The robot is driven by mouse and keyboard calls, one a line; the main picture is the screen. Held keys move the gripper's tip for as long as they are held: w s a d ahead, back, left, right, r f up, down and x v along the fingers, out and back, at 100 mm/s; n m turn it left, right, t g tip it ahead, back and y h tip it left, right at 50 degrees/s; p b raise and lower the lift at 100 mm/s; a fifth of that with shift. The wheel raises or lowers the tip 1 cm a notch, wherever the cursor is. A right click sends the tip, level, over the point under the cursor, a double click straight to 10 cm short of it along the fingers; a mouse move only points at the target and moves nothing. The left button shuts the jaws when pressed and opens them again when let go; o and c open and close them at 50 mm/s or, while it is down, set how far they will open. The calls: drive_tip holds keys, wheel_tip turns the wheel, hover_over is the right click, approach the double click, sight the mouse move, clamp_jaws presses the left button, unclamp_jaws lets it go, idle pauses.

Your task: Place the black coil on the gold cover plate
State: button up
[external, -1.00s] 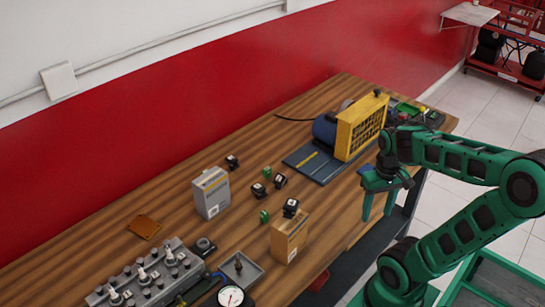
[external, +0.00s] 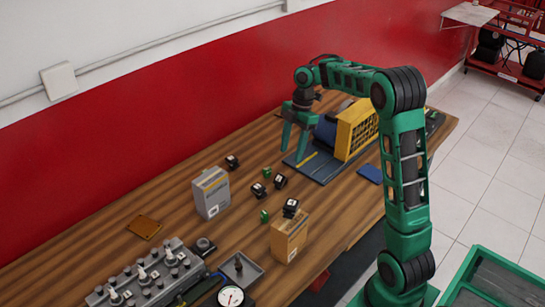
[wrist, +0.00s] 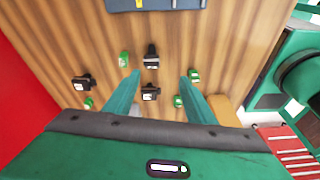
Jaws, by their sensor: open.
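Several black coils with white-marked tops are in view. In the external view one (external: 232,162) stands behind the grey box, two (external: 259,191) (external: 280,181) stand close together mid-table, and another (external: 291,207) is on top of the tan box. In the wrist view, black coils (wrist: 151,56) (wrist: 150,92) show near and between the fingers, and one (wrist: 82,82) to the left. The gold cover plate (external: 144,227) lies flat at the table's left; I cannot see it in the wrist view. My gripper (external: 294,149) is open and empty, pointing down above the table (wrist: 160,76).
A grey box (external: 211,192) and a tan box (external: 289,236) stand near the coils. Small green parts (external: 267,171) lie among them. A yellow-framed machine (external: 356,130) on a blue base is beside my gripper. An engine head (external: 145,275) and grey tray (external: 241,268) are at front left.

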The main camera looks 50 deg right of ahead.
sight(282, 175)
drive_tip(key=shift+w+a+f+n, duration=0.35)
drive_tip(key=shift+a+f, duration=0.1)
drive_tip(key=shift+f, duration=1.4)
drive_tip(key=shift+w+a+f+n, duration=0.3)
drive_tip(key=shift+w+a+f, duration=0.15)
drive_tip(key=shift+f, duration=1.45)
drive_tip(key=shift+w+a+f+n, duration=0.35)
drive_tip(key=shift+a+f, duration=0.1)
drive_tip(key=shift+f, duration=1.4)
clamp_jaws()
